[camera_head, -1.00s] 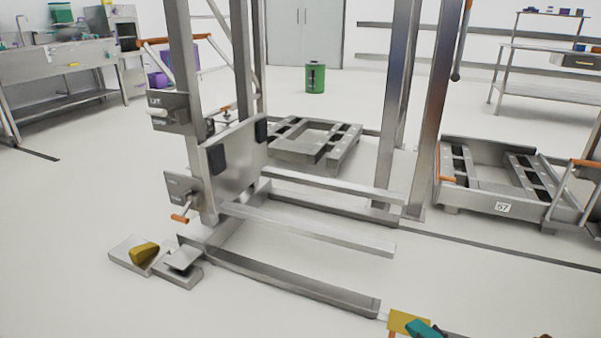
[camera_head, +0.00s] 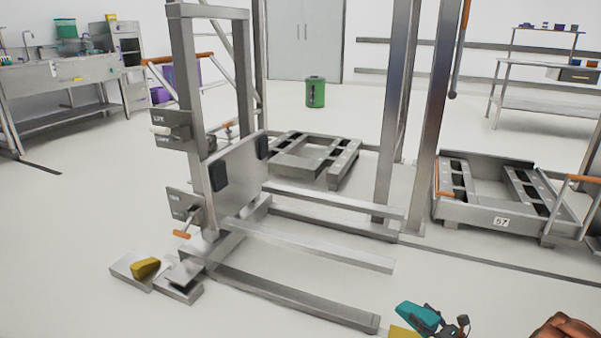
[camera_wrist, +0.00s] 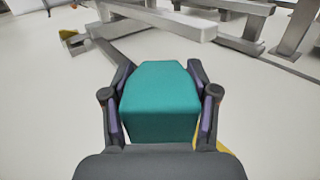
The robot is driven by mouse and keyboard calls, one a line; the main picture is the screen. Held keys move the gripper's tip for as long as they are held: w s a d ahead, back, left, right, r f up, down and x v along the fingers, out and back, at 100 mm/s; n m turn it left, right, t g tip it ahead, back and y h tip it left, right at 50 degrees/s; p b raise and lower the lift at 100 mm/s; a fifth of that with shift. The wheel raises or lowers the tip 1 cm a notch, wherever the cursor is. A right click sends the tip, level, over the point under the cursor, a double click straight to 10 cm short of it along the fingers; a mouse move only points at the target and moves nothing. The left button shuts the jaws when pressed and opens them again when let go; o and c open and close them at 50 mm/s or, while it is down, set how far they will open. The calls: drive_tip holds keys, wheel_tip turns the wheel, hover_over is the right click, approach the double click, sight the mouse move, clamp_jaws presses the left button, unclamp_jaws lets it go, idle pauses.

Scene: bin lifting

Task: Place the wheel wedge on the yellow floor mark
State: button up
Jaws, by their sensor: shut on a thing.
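The teal wheel wedge (camera_head: 418,317) is a chunky block at the bottom of the head view, near the front end of the lift's floor rail. My gripper (camera_head: 452,329) is only partly in that view. In the wrist view, my gripper (camera_wrist: 160,105) is shut on the wedge (camera_wrist: 160,100), with one finger on each side. The yellow floor mark (camera_head: 403,332) shows only as a strip at the bottom edge of the head view, just below the wedge. In the wrist view a yellow part of the mark (camera_wrist: 226,148) shows beside the right finger; the wedge and gripper hide the rest.
The steel lift frame (camera_head: 290,298) stands left and ahead, its floor rail ending near the mark. A yellow pedal-like piece (camera_head: 146,267) sits on a low plate at its foot. A steel pallet frame (camera_head: 470,212) stands at the right. Open floor lies in front.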

drive_tip(key=a+r+n+g+y+p, duration=0.1)
drive_tip(key=a+r+p, duration=0.1)
drive_tip(key=a+r, duration=0.4)
drive_tip(key=a+r+n+g+y+p, duration=0.2)
drive_tip(key=a+r, duration=0.4)
drive_tip(key=r, duration=1.1)
drive_tip(key=s+a+r+n+g+y+p, duration=0.1)
drive_tip(key=a+r+n+g+y+p, duration=0.1)
drive_tip(key=a+r, duration=0.5)
wheel_tip(320, 180, up, 5)
wheel_tip(320, 180, up, 29)
drive_tip(key=p, duration=3.7)
drive_tip(key=shift+f, duration=0.1)
drive_tip(key=shift+a, duration=0.1)
